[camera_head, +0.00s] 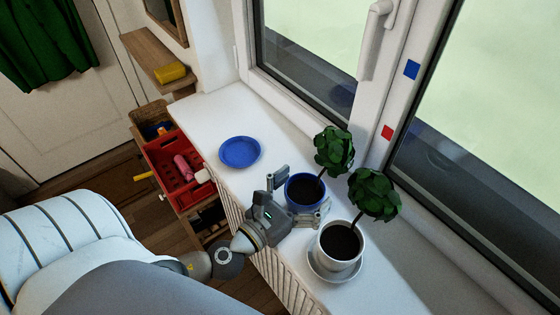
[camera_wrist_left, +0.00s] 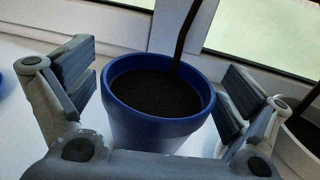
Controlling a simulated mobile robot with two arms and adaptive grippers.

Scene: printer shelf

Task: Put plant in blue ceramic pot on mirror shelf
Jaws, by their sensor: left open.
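The plant in the blue ceramic pot (camera_head: 291,200) stands upright on the white window sill, its round green crown (camera_head: 334,150) near the window. My left gripper (camera_head: 300,192) is open, with one finger on each side of the pot. In the left wrist view the blue pot (camera_wrist_left: 156,132) sits between the two open fingers (camera_wrist_left: 158,92), with visible gaps at its rim. The mirror shelf (camera_head: 150,55) is the wooden ledge under the mirror at the upper left, with a yellow sponge-like block (camera_head: 170,73) on its near end. My right gripper is not in view.
A second plant in a white pot (camera_head: 339,262) stands on a saucer close beside the gripper. An empty blue plate (camera_head: 240,151) lies farther along the sill (camera_head: 205,115). A red crate (camera_head: 160,158) holding items stands below, left of the sill. The window (camera_head: 310,60) borders the sill.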

